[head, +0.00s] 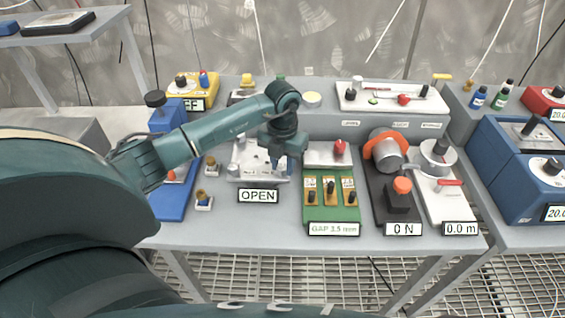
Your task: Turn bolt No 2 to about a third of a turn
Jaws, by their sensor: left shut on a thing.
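A pale metal plate (240,176) with several bolts and small labels lies on the bench, behind a sign reading OPEN (258,196). My left gripper (277,164) points down over the right part of this plate. Its jaws are shut on a bolt there, which they mostly hide. I cannot read the bolt's number or see how far it is turned. Other bolt heads show on the plate to the left of the gripper. My right gripper is not in view.
A green block (331,213) with several small levers stands right of the plate. Beyond it are a dark base with an orange ring (384,152) and a white panel with a red handle (450,183). A blue stand (166,205) is on the left, partly behind my arm.

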